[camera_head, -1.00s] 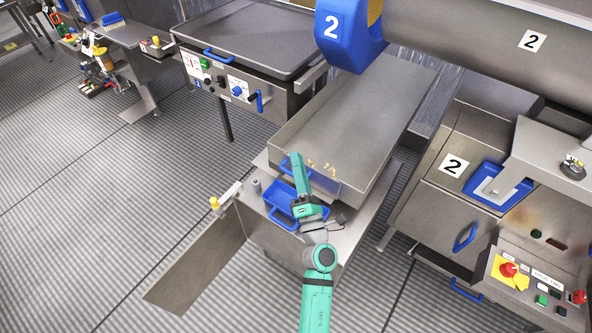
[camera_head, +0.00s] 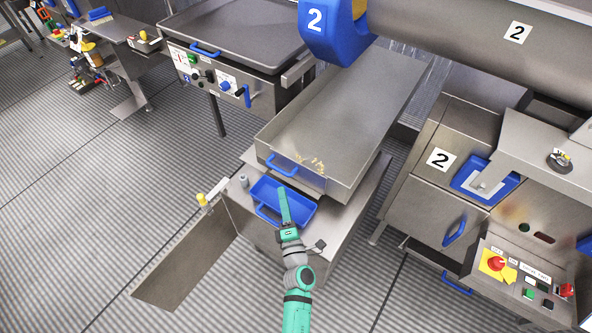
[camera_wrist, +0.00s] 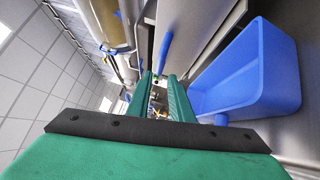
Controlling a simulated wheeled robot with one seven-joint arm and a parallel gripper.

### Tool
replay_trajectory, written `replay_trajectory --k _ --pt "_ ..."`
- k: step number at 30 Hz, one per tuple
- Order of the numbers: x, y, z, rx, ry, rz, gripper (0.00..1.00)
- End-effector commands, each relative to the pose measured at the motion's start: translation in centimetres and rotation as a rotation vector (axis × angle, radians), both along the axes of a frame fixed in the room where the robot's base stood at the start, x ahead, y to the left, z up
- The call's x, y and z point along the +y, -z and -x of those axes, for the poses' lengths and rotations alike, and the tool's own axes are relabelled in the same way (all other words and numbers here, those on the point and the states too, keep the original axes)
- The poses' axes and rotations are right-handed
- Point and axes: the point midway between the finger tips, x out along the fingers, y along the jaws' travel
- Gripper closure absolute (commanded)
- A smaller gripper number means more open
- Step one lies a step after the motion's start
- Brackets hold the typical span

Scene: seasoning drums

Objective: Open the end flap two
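The end flap (camera_head: 297,172) is the low metal front wall of the long tray under the drum marked 2. It stands upright and looks shut, with a blue bar handle (camera_head: 282,164) on its left part. The handle also shows in the wrist view (camera_wrist: 166,48), beyond the fingertips. My gripper (camera_head: 283,190) is over the blue bin, a little in front of and below the handle, apart from it in the head view. In the wrist view the green fingers (camera_wrist: 160,80) are parted with a clear gap and nothing held.
A blue bin (camera_head: 302,212) sits on the metal ledge below the flap and close to the right of my fingers in the wrist view. Light crumbs (camera_head: 312,161) lie in the tray. The drum (camera_head: 455,45) hangs above. A control panel (camera_head: 525,280) stands at right.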

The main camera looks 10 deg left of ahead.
Motion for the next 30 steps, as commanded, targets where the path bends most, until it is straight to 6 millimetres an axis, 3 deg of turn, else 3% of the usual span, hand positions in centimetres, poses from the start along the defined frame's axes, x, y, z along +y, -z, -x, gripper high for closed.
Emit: replay_trajectory --k 19,30 --pt "4.3 -1.3 -8.2 -0.001 -0.004 0.000 0.80" --pt "4.1 -1.4 -9.6 0.001 0.007 0.000 0.80"
